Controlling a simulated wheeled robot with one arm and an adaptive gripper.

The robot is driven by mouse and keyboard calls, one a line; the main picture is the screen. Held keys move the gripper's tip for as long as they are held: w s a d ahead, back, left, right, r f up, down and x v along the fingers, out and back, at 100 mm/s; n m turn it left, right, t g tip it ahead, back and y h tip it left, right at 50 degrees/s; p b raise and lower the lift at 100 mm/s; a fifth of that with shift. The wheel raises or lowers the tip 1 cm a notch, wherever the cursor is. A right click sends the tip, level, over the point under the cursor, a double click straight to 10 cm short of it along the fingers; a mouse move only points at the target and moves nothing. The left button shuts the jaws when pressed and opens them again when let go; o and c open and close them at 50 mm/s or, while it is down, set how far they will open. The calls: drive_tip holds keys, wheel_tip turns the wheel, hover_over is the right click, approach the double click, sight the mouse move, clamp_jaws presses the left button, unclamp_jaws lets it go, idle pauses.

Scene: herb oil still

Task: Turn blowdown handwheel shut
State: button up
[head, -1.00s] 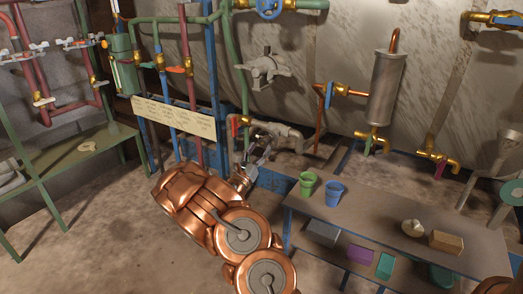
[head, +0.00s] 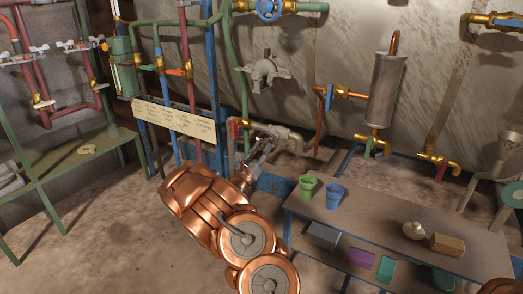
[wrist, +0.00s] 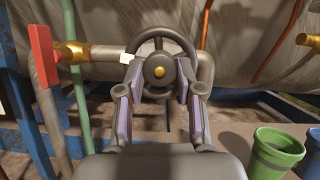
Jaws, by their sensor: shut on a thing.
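The blowdown handwheel (wrist: 158,40) is a dark grey ring with a hub and a small brass-coloured centre, in the upper middle of the wrist view. My gripper (wrist: 159,82) faces it, one finger on each side of the hub, and is shut on the wheel. The fingers and their purple-grey pads hide the lower sides of the ring. In the head view my gripper (head: 262,153) is at the pipe end below the sign, and the wheel is mostly hidden there.
A red lever handle (wrist: 41,55) on a brass valve stands left of the wheel. A green cup (head: 307,187) and a blue cup (head: 334,195) stand on the low bench (head: 385,223) to the right. The sign (head: 173,119) hangs left of the gripper.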

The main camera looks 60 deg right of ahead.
drive_tip(key=shift+c, duration=1)
drive_tip(key=shift+m, duration=0.4)
drive_tip(key=shift+w+r+m+g+p, duration=0.1)
drive_tip(key=shift+m+g+p, duration=0.45)
drive_tip(key=shift+m, duration=0.25)
drive_tip(key=m+g, duration=0.2)
drive_tip(key=m, duration=0.1)
drive_tip(key=shift+w+m, duration=0.1)
drive_tip(key=shift+m, duration=0.2)
drive_tip(key=m+g+y, duration=0.1)
drive_tip(key=m+g, duration=0.1)
drive_tip(key=m, duration=0.3)
drive_tip(key=shift+w, duration=0.1)
drive_tip(key=m+g+y+b, duration=0.1)
drive_tip(key=m, duration=0.2)
drive_tip(key=m+g+y+b, duration=0.1)
drive_tip(key=m, duration=0.3)
drive_tip(key=shift+w+m+g, duration=0.1)
drive_tip(key=shift+m+g, duration=0.2)
drive_tip(key=shift+g, duration=0.05)
drive_tip(key=shift+a+r+m+y+b, duration=0.1)
drive_tip(key=shift+r+m+y+b, duration=0.1)
drive_tip(key=shift+m+y+b, duration=0.85)
drive_tip(key=shift+m+h, duration=0.25)
drive_tip(key=shift+m, duration=0.2)
